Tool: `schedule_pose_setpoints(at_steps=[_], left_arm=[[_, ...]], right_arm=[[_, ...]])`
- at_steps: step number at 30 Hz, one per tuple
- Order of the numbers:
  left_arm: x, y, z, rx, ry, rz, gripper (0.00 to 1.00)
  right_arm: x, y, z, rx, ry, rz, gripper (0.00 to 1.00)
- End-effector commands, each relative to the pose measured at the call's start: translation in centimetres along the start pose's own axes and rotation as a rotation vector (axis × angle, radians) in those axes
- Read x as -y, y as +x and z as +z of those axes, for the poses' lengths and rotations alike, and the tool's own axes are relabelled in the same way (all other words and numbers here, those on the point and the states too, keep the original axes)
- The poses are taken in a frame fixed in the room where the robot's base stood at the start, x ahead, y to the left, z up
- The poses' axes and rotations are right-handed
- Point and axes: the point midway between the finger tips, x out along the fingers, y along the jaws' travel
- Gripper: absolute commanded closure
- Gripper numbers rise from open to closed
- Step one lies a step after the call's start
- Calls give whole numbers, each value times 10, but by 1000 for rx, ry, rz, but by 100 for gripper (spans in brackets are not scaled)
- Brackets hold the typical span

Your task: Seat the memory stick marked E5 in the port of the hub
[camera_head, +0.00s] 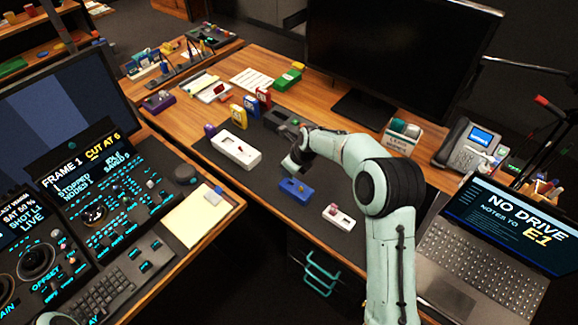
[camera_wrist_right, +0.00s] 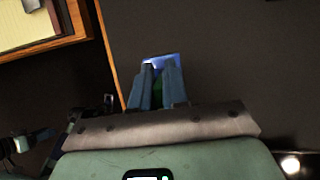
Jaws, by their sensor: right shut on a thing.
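My right gripper (camera_head: 291,166) points down over the dark desk mat, close behind a blue block (camera_head: 295,190). In the wrist view the fingers (camera_wrist_right: 160,76) are closed around a small green piece (camera_wrist_right: 158,86), mostly hidden. A blue patch shows past the fingertips; I cannot tell if it is the block. The E5 mark is unreadable, and which block is the hub is unclear. My left gripper is not in view.
A laptop (camera_head: 490,255) stands at the right, with a phone (camera_head: 467,147) behind it. A large monitor (camera_head: 400,50) stands at the back. The trackball panel (camera_head: 95,215) and a yellow pad (camera_head: 200,217) are left. Bare mat lies between the blocks.

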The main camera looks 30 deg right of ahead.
Motion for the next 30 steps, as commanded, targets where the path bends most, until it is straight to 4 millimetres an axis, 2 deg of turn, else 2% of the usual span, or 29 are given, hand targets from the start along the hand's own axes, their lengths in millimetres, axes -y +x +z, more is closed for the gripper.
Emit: schedule_pose_setpoints(at_steps=[3,7,30], left_arm=[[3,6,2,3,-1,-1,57],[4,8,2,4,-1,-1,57],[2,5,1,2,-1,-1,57]], right_arm=[[0,12,-5,-2,1,1,100],[0,17,-7,-1,-1,1,100],[-1,17,-6,0,-1,1,100]])
